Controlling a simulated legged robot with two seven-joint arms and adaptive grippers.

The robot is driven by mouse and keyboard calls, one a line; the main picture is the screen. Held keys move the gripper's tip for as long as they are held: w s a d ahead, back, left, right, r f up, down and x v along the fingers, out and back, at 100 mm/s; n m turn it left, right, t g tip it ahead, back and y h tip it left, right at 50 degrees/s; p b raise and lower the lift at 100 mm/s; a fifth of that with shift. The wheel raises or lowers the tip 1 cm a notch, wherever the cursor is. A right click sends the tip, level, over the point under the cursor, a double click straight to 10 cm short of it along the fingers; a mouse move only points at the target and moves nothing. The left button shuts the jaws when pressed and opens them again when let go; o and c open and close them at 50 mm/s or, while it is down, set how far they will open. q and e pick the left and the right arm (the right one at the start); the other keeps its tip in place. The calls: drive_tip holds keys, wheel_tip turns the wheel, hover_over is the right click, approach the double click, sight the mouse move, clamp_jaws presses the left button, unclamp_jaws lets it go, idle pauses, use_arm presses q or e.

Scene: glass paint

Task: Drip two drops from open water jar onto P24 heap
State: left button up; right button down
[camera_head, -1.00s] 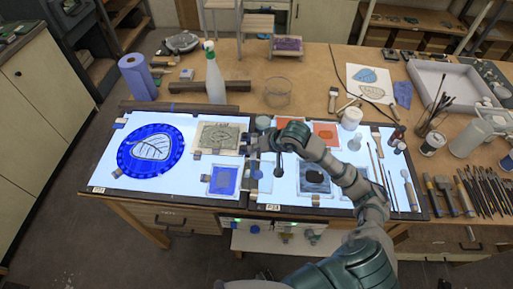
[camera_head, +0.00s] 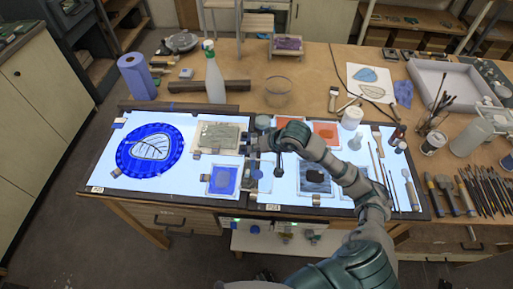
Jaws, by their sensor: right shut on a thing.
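My right gripper (camera_head: 249,143) reaches in from the right over the middle of the lit table, its fingers pointing left near the right edge of a grey-green patterned pane (camera_head: 218,135). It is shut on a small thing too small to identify. A small grey jar (camera_head: 263,122) stands just behind the gripper; I cannot tell whether it is the water jar. A blue square pane (camera_head: 222,180) lies in front and to the left of the gripper. I cannot make out which heap is P24. My left gripper is out of view.
A round blue leaf panel (camera_head: 150,148) lies on the left light panel. A spray bottle (camera_head: 214,78) and a clear bowl (camera_head: 277,92) stand behind. Orange panes (camera_head: 325,133), a dark pane (camera_head: 314,177) and a white jar (camera_head: 352,118) are on the right panel.

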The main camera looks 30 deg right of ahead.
drive_tip(key=shift+f+b, duration=0.15)
drive_tip(key=shift+b, duration=0.3)
idle(1.0)
drive_tip(key=shift+r+p, duration=0.5)
drive_tip(key=shift+r, duration=0.65)
drive_tip(key=shift+r+p, duration=0.85)
drive_tip(key=shift+r, duration=1.15)
drive_tip(key=shift+r, duration=0.1)
